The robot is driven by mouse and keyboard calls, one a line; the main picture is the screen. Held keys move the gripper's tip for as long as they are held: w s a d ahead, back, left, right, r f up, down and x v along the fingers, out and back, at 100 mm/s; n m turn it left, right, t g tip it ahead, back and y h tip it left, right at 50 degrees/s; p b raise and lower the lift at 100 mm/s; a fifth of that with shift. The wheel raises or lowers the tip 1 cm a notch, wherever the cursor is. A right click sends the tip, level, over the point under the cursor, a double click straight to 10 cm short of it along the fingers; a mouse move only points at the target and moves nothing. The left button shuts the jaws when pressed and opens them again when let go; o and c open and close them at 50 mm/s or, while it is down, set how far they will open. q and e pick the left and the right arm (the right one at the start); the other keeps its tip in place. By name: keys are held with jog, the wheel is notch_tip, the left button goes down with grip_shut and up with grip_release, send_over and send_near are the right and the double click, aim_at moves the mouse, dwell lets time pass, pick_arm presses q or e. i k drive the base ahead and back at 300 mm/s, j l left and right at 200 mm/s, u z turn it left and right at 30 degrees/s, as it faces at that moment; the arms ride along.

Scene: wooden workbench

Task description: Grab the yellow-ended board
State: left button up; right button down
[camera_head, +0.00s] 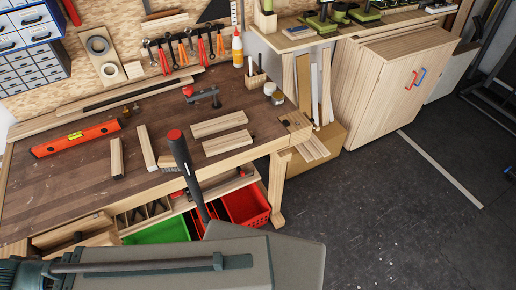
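Several pale wooden boards lie on the brown workbench (75,180). Two are on the left: one short block-like board (117,158) and one thin board (147,147). Two more lie roughly parallel at the right, an upper board (219,124) and a lower board (227,142). I cannot make out a yellow end on any of them at this size.
An orange level (78,137) lies at the bench's left. A clamp (203,96) stands behind the boards. Green (160,231) and red (246,205) bins sit below. Open floor lies right.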

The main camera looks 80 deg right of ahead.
aim_at(236, 140)
jog(key=k+z, duration=0.3)
jog(key=z, duration=1.85)
jog(key=i+l+u, duration=0.3)
jog(key=l, duration=1.2)
jog(key=l+u, duration=0.3)
jog(key=l, duration=1.15)
jog(key=i+l, duration=0.2)
jog(key=i, duration=0.25)
